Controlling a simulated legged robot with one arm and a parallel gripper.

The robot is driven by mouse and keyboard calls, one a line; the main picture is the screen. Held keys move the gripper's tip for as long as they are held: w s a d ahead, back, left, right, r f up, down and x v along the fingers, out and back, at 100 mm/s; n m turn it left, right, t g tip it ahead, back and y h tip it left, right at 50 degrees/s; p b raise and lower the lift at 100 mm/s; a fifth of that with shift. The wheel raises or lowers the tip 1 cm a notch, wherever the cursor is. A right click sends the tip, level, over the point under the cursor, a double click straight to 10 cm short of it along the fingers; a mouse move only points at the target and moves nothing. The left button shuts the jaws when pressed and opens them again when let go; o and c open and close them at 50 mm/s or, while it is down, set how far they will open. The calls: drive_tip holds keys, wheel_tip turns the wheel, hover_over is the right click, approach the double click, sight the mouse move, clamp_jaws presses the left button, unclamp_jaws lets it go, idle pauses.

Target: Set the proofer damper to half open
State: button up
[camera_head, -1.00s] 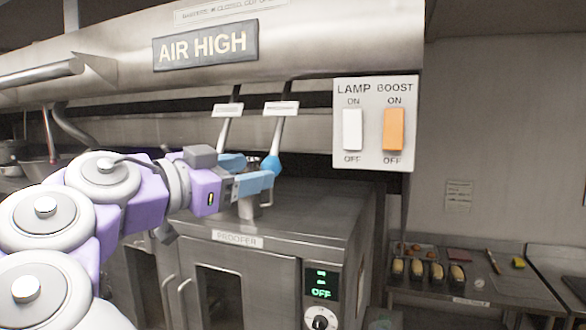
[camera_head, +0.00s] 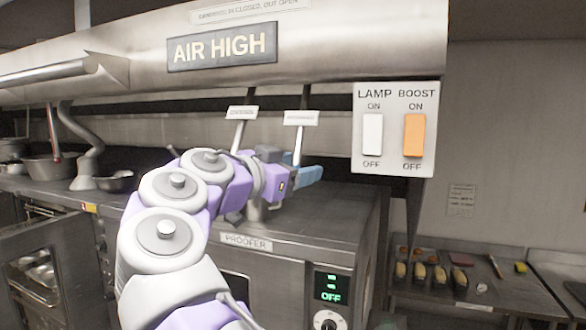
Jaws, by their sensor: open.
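Two damper rods hang below the steel hood, each with a small white tag that is too small to read for certain. The left rod (camera_head: 238,137) runs down behind my arm. The right rod (camera_head: 298,143) runs down to my gripper (camera_head: 314,172), which hides its lower end and knob. My gripper has light-blue fingers, is open, and points right above the proofer (camera_head: 320,207). I cannot tell whether the right rod's end is between the fingers or behind them. The proofer has a PROOFER label (camera_head: 246,242) on its front.
The hood (camera_head: 330,45) with an AIR HIGH sign spans above my arm. A LAMP and BOOST switch panel (camera_head: 395,128) hangs close right of my gripper. Pots (camera_head: 50,168) stand at left. A bench (camera_head: 447,294) with bread is at right.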

drive_tip(key=shift+s+a, duration=0.1)
drive_tip(key=shift+s, duration=0.1)
drive_tip(key=shift+c, duration=1)
drive_tip(key=shift+w+a+f, duration=0.1)
drive_tip(key=shift+w, duration=0.15)
drive_tip(key=c, duration=0.3)
drive_tip(key=shift+f, duration=0.1)
clamp_jaws()
